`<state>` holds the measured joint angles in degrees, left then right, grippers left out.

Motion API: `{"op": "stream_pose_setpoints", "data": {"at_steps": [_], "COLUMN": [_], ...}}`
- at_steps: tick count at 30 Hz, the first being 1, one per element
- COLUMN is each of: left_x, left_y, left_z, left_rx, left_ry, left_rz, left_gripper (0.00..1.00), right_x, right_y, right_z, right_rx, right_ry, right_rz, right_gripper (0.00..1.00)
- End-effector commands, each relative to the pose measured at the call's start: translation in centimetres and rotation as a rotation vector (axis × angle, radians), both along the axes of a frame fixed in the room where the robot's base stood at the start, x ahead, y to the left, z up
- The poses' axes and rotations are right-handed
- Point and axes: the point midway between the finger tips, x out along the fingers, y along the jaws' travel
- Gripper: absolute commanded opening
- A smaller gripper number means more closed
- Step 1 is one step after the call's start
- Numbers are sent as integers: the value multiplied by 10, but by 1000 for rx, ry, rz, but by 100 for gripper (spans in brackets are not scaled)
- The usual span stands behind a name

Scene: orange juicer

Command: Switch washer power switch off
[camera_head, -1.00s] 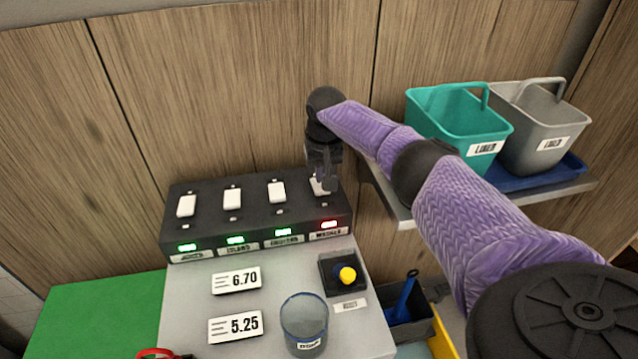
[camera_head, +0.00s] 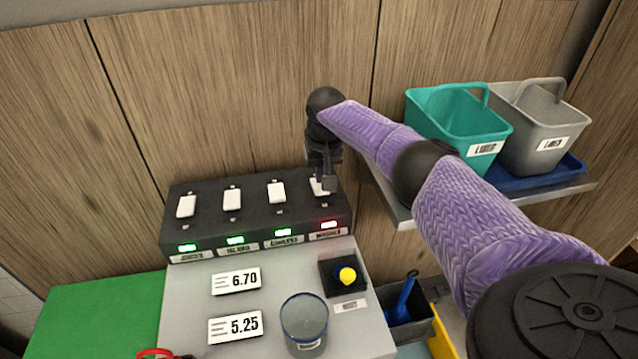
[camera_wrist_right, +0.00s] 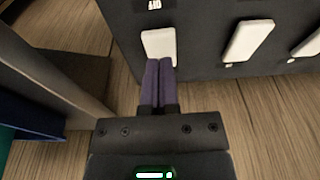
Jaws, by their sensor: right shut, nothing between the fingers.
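The black switch panel (camera_head: 258,215) has a row of several white rocker switches and a lit lamp in front of each. The rightmost switch (camera_head: 319,187) is partly hidden behind my gripper; its lamp (camera_head: 329,224) is red, and the other lamps (camera_head: 236,240) are green. The label under the red lamp is too blurred to read surely. My right gripper (camera_head: 327,184) is shut and empty, with its fingertips at this end switch. In the right wrist view the shut purple fingers (camera_wrist_right: 158,82) overlap the lower part of the white switch (camera_wrist_right: 158,45); contact cannot be told. My left gripper is not in view.
Below the panel are price cards (camera_head: 236,282), a glass (camera_head: 304,322) and a yellow button (camera_head: 347,275) on the grey counter. Teal (camera_head: 455,122) and grey buckets (camera_head: 540,125) stand on a shelf at the right, near my arm. A wooden wall is behind.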

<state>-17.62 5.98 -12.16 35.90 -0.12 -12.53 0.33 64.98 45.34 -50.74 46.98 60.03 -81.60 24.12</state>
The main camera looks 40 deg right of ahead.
Motion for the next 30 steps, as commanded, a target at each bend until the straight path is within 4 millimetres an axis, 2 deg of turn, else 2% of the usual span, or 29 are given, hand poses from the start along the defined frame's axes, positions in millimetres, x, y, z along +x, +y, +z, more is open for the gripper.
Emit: {"op": "stream_pose_setpoints", "data": {"at_steps": [30], "left_x": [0], "left_y": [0], "left_z": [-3], "left_rx": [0], "left_ry": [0], "left_rz": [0], "left_gripper": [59], "right_x": [0], "right_y": [0], "right_z": [-7], "right_rx": [-1], "right_ry": [0], "right_rz": [0], "right_gripper": [0]}}
